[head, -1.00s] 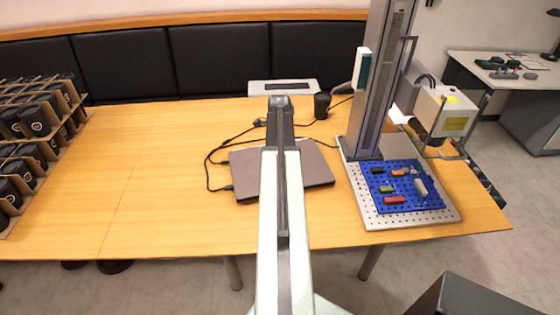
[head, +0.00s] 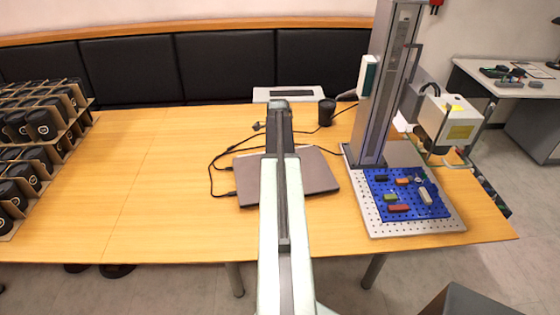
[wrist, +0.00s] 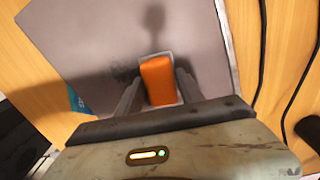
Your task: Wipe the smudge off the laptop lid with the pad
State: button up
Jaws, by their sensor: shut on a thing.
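The closed grey laptop (head: 318,172) lies on the wooden table, partly hidden behind my arm in the head view. Its lid (wrist: 95,45) fills much of the wrist view. My gripper (wrist: 157,82) is shut on an orange pad (wrist: 157,80) with a pale lower edge, over the lid. I cannot tell whether the pad touches the lid. A dark patch (wrist: 124,70) shows on the lid just left of the pad; it looks like the smudge, partly mixed with shadow. A rounder shadow falls beyond the pad. My arm hides the gripper and pad in the head view.
Black cables (head: 212,178) run left of and behind the laptop. A black cup (head: 326,112) stands behind it. To the right is a perforated plate (head: 400,230) with a tall column (head: 385,90) and blue board (head: 400,205). Racks of dark cups (head: 40,125) stand at left.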

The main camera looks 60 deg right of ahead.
jog(key=shift+s+a, duration=1)
jog(key=shift+a, duration=0.35)
jog(key=shift+s+a, duration=0.95)
jog(key=shift+a, duration=0.45)
jog(key=shift+s+a, duration=1)
jog(key=shift+a, duration=0.35)
jog(key=shift+w+a+f, duration=0.1)
jog(key=shift+w+a, duration=0.45)
jog(key=shift+w, duration=0.2)
jog(key=shift+w+d, duration=0.7)
jog(key=shift+d, duration=0.3)
jog(key=shift+w+d, duration=0.75)
jog(key=shift+d, duration=0.25)
jog(key=shift+w+d, duration=0.7)
jog(key=shift+d, duration=0.3)
jog(key=shift+d, duration=0.1)
jog(key=shift+w+d, duration=0.5)
jog(key=shift+d, duration=0.2)
jog(key=shift+w+d, duration=0.5)
jog(key=shift+d, duration=0.15)
notch_tip(320, 180, up, 6)
jog(key=p, duration=0.5)
jog(key=shift+p, duration=0.4)
